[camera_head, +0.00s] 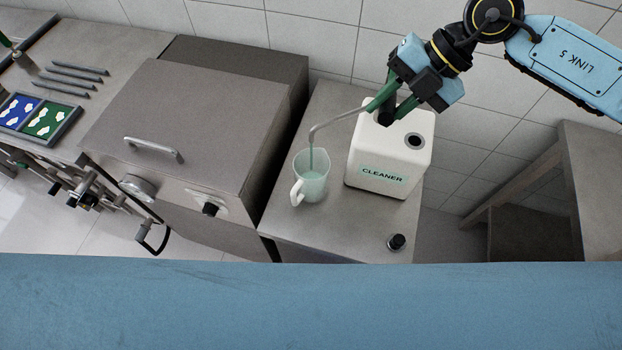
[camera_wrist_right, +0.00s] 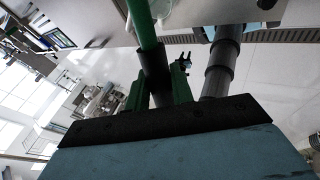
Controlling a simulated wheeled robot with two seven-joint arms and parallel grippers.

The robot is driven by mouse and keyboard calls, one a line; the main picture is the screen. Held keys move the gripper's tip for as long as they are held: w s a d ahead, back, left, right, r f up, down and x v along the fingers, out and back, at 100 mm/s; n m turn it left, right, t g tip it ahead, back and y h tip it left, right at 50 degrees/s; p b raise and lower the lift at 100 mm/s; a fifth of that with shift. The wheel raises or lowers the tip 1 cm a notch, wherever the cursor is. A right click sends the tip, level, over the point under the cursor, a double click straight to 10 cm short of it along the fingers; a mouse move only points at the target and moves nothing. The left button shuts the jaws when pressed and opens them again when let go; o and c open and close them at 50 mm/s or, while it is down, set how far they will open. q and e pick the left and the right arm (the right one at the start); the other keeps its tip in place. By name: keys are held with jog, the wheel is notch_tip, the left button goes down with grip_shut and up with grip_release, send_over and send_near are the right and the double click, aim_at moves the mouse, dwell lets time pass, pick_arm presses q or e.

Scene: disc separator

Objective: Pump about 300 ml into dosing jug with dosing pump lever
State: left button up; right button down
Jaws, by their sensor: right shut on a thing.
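The dosing jug (camera_head: 312,187), a pale translucent cup with a white handle, stands on the steel counter left of the white cleaner canister (camera_head: 372,155). Greenish liquid shows in it, but I cannot read its level. A grey spout (camera_head: 338,119) runs from above the canister to over the jug, and a thin stream (camera_head: 311,155) shows below its tip. My right gripper (camera_head: 384,104) is above the canister, shut on the dosing pump lever; its fingers hide most of the lever. In the right wrist view, a dark grip (camera_wrist_right: 155,72) sits between the green fingers. My left gripper is not in view.
A steel machine with a lid handle (camera_head: 153,149) stands left of the counter (camera_head: 330,228). A black knob (camera_head: 397,242) is at the counter's front right. A tray (camera_head: 38,118) and several grey rods lie at the far left. A steel table (camera_head: 592,150) is at right.

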jog(key=shift+s+f+b, duration=0.1)
jog(key=shift+f+b, duration=0.2)
jog(key=shift+f, duration=0.35)
jog(key=f+t+b, duration=0.1)
jog(key=b, duration=0.1)
jog(key=f+t+b, duration=0.1)
jog(key=f, duration=0.1)
jog(key=f+n+t+b, duration=0.1)
jog(key=b, duration=0.1)
jog(key=shift+s+a+f+h+b, duration=0.1)
jog(key=shift+s+f+h+b, duration=0.2)
jog(key=shift+s+h, duration=0.1)
